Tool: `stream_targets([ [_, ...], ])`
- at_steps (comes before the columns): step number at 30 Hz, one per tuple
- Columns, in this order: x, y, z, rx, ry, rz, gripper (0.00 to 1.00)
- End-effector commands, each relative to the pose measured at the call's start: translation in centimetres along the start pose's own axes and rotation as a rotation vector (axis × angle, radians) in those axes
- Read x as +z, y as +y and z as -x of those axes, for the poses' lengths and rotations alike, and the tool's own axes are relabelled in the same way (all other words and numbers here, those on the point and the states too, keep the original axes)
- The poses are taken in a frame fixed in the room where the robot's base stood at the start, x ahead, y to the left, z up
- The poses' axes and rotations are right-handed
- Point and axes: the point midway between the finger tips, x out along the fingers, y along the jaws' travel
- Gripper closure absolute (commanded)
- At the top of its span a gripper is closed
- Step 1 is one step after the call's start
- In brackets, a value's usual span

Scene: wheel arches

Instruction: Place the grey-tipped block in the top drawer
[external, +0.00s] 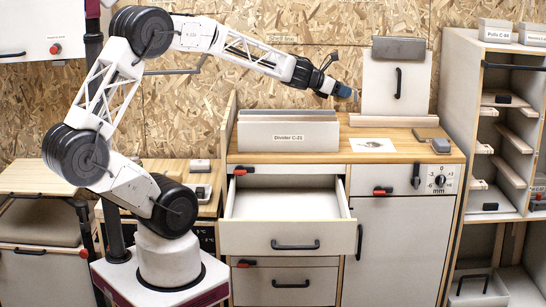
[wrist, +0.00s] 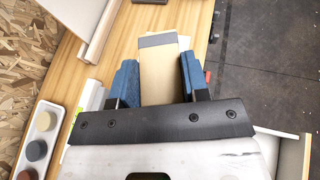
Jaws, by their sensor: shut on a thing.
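The grey-tipped block (wrist: 160,75) is a pale wooden bar with a grey band at its far end. In the wrist view it lies between the blue fingers of my gripper (wrist: 156,78), which is shut on it. In the external view my gripper (external: 343,91) is above the counter, in front of the white panel; the block is mostly hidden there. The top drawer (external: 274,237) is pulled open below the counter, to the left of and below my gripper. Its visible inside looks empty.
A white Divider C-21 box (external: 288,137) stands on the counter above the drawer. A white panel (external: 397,85) with a black handle stands behind my gripper. A printed card (external: 373,145) and small blue-grey block (external: 441,146) lie on the right counter.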

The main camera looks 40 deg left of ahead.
Motion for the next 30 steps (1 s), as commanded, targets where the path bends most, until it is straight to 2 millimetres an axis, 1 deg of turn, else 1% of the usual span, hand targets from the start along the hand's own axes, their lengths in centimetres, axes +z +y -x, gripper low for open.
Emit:
stream_targets([
  [1,-0.2,-0.7,0.7,-0.023,0.001,-0.007,0.81],
  [11,-2.2,-5.9,5.6,-0.202,0.001,-0.082,0.81],
  [20,-4.2,-11.3,11.1,-0.38,0.001,-0.156,0.81],
  [24,-5.2,-14.1,14.0,-0.465,0.0,-0.191,0.81],
  [27,-5.9,-15.7,15.7,-0.515,0.001,-0.211,0.81],
  [30,-6.3,-16.9,17.1,-0.551,0.001,-0.228,0.81],
])
